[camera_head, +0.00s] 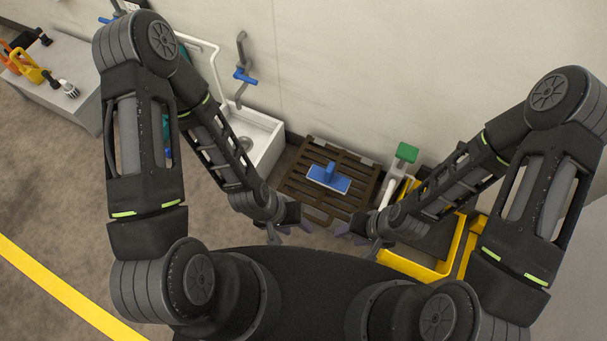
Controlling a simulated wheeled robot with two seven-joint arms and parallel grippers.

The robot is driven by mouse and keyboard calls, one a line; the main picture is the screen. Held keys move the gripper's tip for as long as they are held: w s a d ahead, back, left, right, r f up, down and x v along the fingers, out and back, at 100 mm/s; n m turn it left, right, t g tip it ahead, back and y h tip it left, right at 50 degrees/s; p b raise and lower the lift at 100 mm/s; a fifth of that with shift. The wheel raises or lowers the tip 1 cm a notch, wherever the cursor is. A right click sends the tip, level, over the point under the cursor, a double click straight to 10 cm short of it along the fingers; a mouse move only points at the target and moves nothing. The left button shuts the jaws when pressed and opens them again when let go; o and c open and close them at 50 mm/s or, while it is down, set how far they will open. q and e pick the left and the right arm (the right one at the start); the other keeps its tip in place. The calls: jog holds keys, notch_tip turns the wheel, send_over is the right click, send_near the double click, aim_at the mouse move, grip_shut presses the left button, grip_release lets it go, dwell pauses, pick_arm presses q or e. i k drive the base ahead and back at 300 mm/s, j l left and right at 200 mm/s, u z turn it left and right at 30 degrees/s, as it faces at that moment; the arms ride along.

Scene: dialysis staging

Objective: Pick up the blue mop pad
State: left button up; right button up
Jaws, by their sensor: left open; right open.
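The blue mop pad (328,178) lies flat on a dark brown slatted pallet (357,166) on the floor in front of me, near its middle. It has a raised blue piece on top. My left gripper (289,222) is open and empty, to the lower left of the pad and apart from it. My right gripper (357,232) is open and empty, to the lower right of the pad, near the pallet's front right corner. Neither gripper touches the pad.
A white sink basin (272,137) stands left of the pallet by the wall. Right of the pallet are a green-topped item (406,152) and a yellow frame (456,243), partly hidden by my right arm. A grey table (62,97) with orange and yellow tools is far left.

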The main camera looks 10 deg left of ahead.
aim_at(328, 178)
jog(key=z, duration=0.4)
jog(key=j+z, duration=0.15)
jog(key=z, duration=0.6)
jog(key=j+z, duration=0.1)
jog(key=z, duration=0.3)
jog(key=k+j+z, duration=0.15)
jog(key=j+z, duration=0.2)
jog(key=k+j+z, duration=0.5)
jog(key=j+z, duration=0.2)
jog(key=k+j, duration=0.45)
jog(key=i, duration=0.5)
